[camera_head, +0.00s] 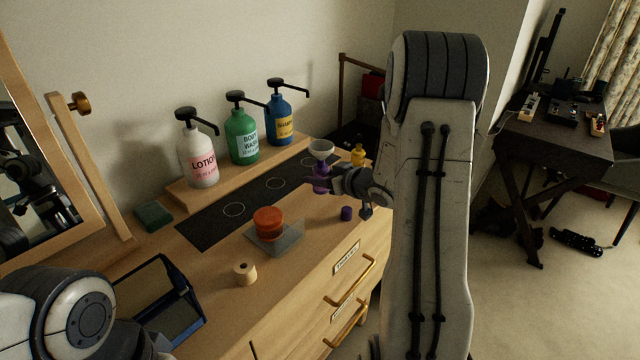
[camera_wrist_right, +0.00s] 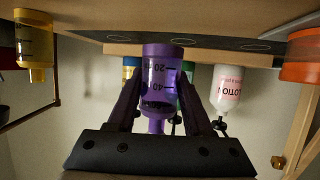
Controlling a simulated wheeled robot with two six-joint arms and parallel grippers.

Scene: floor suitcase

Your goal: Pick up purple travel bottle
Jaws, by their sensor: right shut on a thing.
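My right gripper (camera_head: 322,183) is shut on the bottle from the right side. In the right wrist view, which is upside down, the clear purple bottle (camera_wrist_right: 162,78) with its volume marks sits between the two purple-tinted fingers (camera_wrist_right: 160,95). I cannot tell whether its base touches the dresser. A small purple cap (camera_head: 347,213) lies on the dresser near the front edge. My left gripper is out of view.
Lotion (camera_head: 198,158), body wash (camera_head: 241,140) and shampoo (camera_head: 281,122) pump bottles stand on a wooden riser behind a dark mat (camera_head: 215,222). A yellow bottle (camera_head: 358,156) stands close behind my right gripper. An orange jar (camera_head: 268,222) and wooden roll (camera_head: 245,273) stand left.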

